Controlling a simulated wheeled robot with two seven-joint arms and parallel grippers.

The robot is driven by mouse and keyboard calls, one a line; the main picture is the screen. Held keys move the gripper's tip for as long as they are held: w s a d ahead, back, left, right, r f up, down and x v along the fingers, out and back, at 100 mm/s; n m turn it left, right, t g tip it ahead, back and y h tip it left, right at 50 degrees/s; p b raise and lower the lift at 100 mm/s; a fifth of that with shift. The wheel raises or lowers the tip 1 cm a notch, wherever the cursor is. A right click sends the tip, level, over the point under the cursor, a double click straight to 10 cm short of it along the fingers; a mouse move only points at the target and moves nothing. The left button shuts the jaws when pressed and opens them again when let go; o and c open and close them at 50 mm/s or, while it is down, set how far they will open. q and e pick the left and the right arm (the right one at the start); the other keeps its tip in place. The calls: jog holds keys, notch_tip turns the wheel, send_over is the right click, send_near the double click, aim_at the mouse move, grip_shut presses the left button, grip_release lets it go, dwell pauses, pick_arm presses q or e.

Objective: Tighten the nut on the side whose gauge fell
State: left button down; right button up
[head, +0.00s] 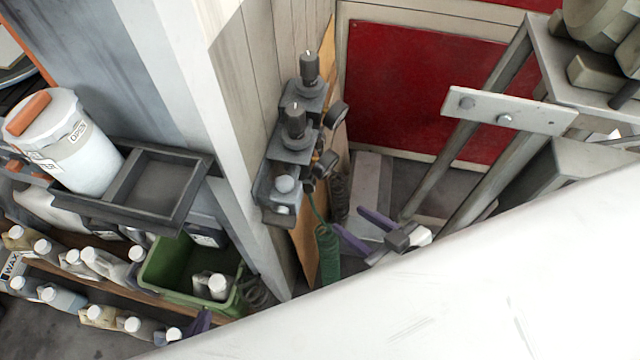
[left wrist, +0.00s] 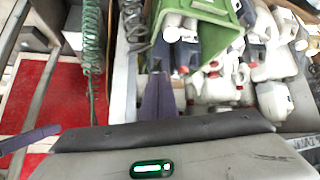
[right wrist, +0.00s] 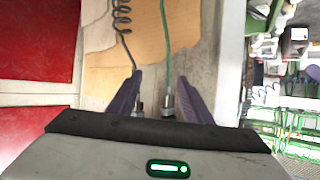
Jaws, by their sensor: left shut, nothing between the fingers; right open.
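A grey regulator unit (head: 290,140) with two dark knobs is fixed to the wall in the head view. Its two round gauges, the upper (head: 338,114) and the lower (head: 326,163), show edge-on, so their readings cannot be told. A green coiled hose (head: 327,255) and a black coiled hose (head: 338,190) hang below. My right gripper (head: 362,228) is open; in the right wrist view, metal nut fittings on the black hose (right wrist: 138,103) and green hose (right wrist: 168,98) appear between its fingers, apparently ungripped. My left gripper (head: 200,322), mostly hidden by a white surface, is shut and empty.
A green bin (head: 165,265) with bottles stands on a shelf left of the wall post. A black tray (head: 155,190) and white bucket (head: 70,140) are above. A metal frame (head: 510,110) stands at right. A large white surface (head: 450,300) blocks the lower right.

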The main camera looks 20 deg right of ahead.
aim_at(309, 184)
jog(key=w+a+r+n+y+b, duration=0.1)
jog(key=w+a+y+b, duration=0.1)
jog(key=w, duration=0.1)
jog(key=w+a+r+n+t+y+b, duration=0.1)
jog(key=w+a+n+y+b, duration=0.1)
jog(key=w+y+b, duration=0.1)
jog(key=w+a+r+n+y+b, duration=0.1)
jog(key=w+a+y+b, duration=0.1)
jog(key=w, duration=0.3)
jog(key=shift+a+r+n+t+b, duration=0.1)
jog(key=shift+a+n+t+b, duration=0.2)
jog(key=shift+b, duration=0.45)
jog(key=shift+d, duration=0.1)
jog(key=shift+c, duration=0.4)
jog(key=c, duration=1)
jog(key=shift+n+g+y, duration=0.8)
jog(key=shift+y, duration=0.3)
jog(key=o, duration=1.1)
